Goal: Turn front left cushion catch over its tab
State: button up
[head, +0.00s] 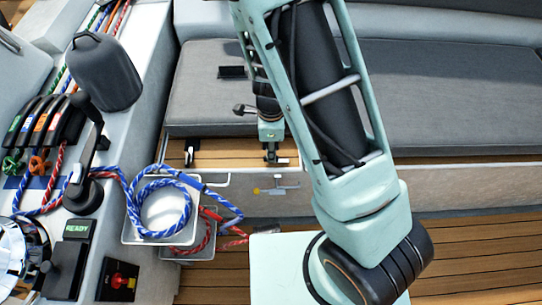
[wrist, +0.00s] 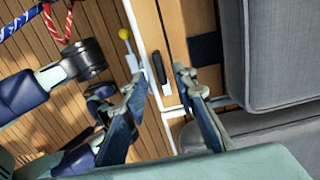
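The front left grey cushion (head: 210,105) lies on the bench; a grey cushion also shows at the right of the wrist view (wrist: 270,55). A pale lever with a yellow ball end, seemingly the catch (head: 280,187), sits on the bench front below the cushion, its ball pointing left. In the wrist view its yellow ball (wrist: 124,34) is beyond the left finger. A short black bar (wrist: 159,68), perhaps the tab, shows at the pale edge between the fingers. My gripper (wrist: 158,80) is open and empty above this edge; in the head view my gripper (head: 270,150) is partly hidden.
A metal bin (head: 165,209) with blue and red ropes stands to the left. A winch handle (head: 88,165) and a dark grey bag (head: 105,75) are on the left console. Wooden floor is clear at lower right.

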jog(key=shift+f+b, duration=0.4)
jog(key=shift+f, duration=1.2)
jog(key=shift+c, duration=0.2)
grip_shut()
